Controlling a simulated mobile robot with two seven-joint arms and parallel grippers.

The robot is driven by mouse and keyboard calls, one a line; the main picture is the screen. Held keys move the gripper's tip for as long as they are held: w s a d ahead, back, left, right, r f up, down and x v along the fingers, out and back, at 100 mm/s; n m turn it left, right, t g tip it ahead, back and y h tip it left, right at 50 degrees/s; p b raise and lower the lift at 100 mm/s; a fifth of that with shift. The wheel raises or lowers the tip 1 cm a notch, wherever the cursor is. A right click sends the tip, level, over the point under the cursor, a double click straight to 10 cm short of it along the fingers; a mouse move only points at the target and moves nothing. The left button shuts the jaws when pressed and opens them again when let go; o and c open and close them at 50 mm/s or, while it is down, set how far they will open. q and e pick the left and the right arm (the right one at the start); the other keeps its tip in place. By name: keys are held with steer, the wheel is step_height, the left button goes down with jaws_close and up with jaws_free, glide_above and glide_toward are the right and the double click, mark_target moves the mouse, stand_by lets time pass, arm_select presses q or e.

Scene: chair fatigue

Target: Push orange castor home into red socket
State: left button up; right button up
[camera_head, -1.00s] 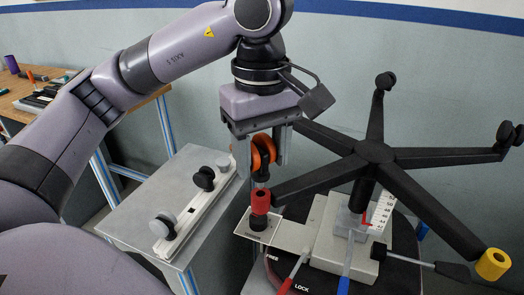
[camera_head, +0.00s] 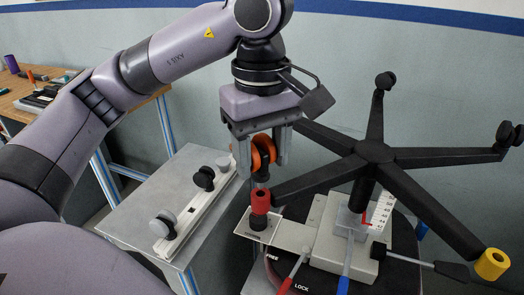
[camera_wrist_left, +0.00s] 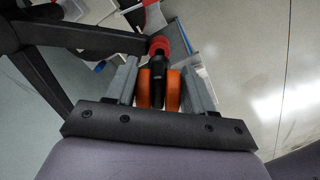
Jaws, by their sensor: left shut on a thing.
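The orange castor (camera_head: 268,150) has two orange wheels with a black body between them. My left gripper (camera_head: 257,163) is shut on it from above, with one grey finger on either side. The castor hangs upright, stem down, over the red socket (camera_head: 260,201), a red collar at the end of a black chair-base leg. The stem is at the socket's top; how deep it sits cannot be told. In the left wrist view the castor (camera_wrist_left: 173,90) lies between the fingers, with the red socket (camera_wrist_left: 160,42) just beyond. My right gripper is not in view.
The black five-leg chair base (camera_head: 376,152) stands on a fixture (camera_head: 316,235) with red and blue levers. A yellow socket (camera_head: 492,263) is at the front right. A white rack (camera_head: 190,222) with spare castors lies on the grey side table at left.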

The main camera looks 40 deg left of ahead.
mark_target(262, 179)
arm_select(q)
steer(key=shift+f+b, duration=1.6)
steer(key=shift+f, duration=0.2)
steer(key=o, duration=1.1)
step_height(262, 179, up, 6)
steer(key=shift+f+p, duration=0.1)
steer(key=shift+p, duration=0.8)
steer(key=shift+r, duration=0.75)
steer(key=shift+s, duration=0.1)
